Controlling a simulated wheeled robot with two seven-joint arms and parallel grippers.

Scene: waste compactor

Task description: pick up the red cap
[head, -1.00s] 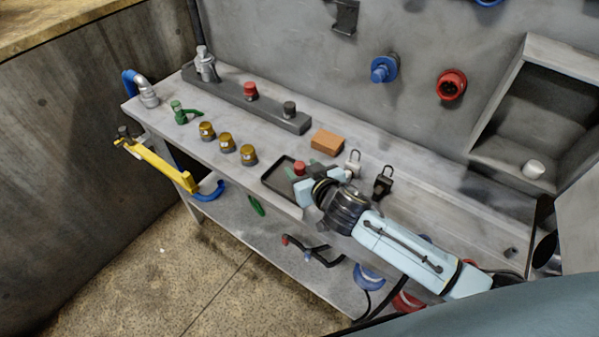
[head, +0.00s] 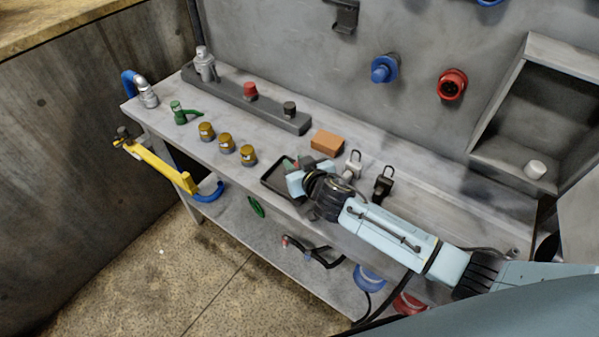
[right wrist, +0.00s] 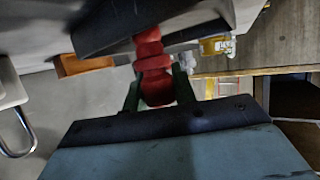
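A red cap (right wrist: 153,70) shows in the right wrist view, between the two green fingers of my right gripper (right wrist: 158,92). The fingers lie close along both sides of it; I cannot tell whether they press on it. Its far end meets a dark tray (right wrist: 95,30). In the head view my right gripper (head: 304,170) is over the small black tray (head: 270,183) on the bench, and mostly hides the cap there. My left gripper is not in view.
An orange block (head: 327,141) lies behind the tray. A grey padlock (head: 352,165) and a black padlock (head: 383,184) are close to my right gripper. Several brass pieces (head: 227,143) stand to the left. The back wall carries a blue connector (head: 384,69) and a red connector (head: 452,84).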

